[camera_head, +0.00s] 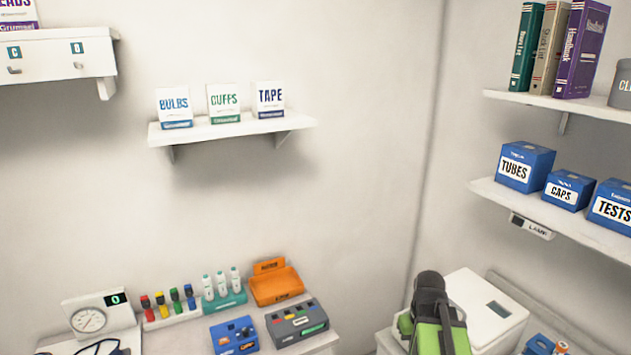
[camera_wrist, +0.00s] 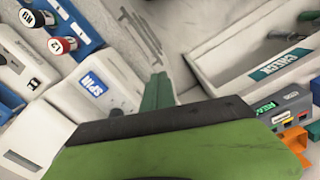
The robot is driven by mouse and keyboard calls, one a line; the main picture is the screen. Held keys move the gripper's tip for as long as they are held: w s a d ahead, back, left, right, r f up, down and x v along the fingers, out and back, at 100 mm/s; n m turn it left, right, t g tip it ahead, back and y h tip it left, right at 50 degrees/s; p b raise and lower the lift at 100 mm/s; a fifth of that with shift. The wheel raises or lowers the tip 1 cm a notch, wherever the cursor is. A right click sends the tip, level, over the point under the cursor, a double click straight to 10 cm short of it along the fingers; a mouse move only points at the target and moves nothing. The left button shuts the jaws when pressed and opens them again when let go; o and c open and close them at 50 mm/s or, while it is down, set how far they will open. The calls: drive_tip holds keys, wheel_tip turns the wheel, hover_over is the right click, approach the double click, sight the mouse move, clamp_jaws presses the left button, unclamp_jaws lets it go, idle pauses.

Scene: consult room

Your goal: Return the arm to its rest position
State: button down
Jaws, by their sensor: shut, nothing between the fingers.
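My arm (camera_head: 434,318), green and black, shows at the bottom of the head view, in front of a white machine on the right-hand counter. My gripper (camera_wrist: 157,84) shows in the wrist view as green fingers close together beyond a dark, green-edged body. It is shut and holds nothing. The fingers appear clear of the things around them. In the head view I cannot make out the fingertips.
The white machine (camera_head: 490,312) stands close to my arm. A grey device (camera_head: 297,321), orange tray (camera_head: 276,284) and blue box (camera_head: 234,335) sit left of it. In the wrist view, a machine labelled SPIN (camera_wrist: 95,88) is left, an open white drawer (camera_wrist: 228,62) right.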

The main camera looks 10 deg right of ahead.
drive_tip(key=w+a, duration=0.1)
drive_tip(key=a, duration=1.7)
wheel_tip(320, 180, down, 8)
drive_tip(key=a+b, duration=0.2)
drive_tip(key=b, duration=0.6)
drive_tip(key=shift+w+f+n, duration=0.15)
drive_tip(key=shift+f+n, duration=0.1)
drive_tip(key=shift+n, duration=0.15)
